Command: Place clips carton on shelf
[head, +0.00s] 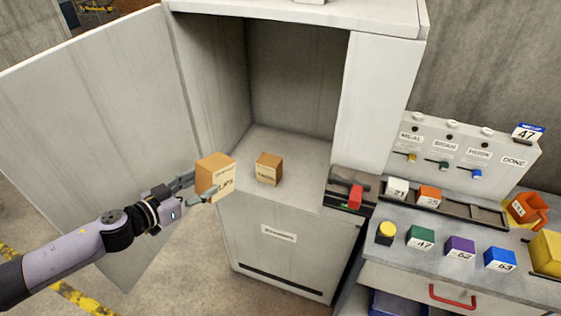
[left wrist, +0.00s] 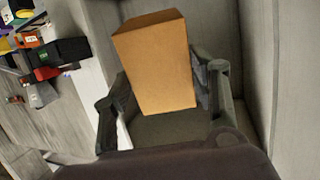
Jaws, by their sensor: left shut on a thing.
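The clips carton (head: 213,174) is a brown cardboard box with a white label whose text reads partly as "CLIPS". My left gripper (head: 193,188) is shut on it and holds it in front of the open cabinet, left of the shelf. In the left wrist view the carton (left wrist: 157,65) stands out between the fingers of my left gripper (left wrist: 165,105). The shelf (head: 290,150) is the pale floor inside the cabinet. A second, smaller-looking brown carton (head: 268,168) with a label rests on it. My right gripper does not show.
The cabinet door (head: 95,110) stands open at the left. The shelf has free room behind and right of the second carton.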

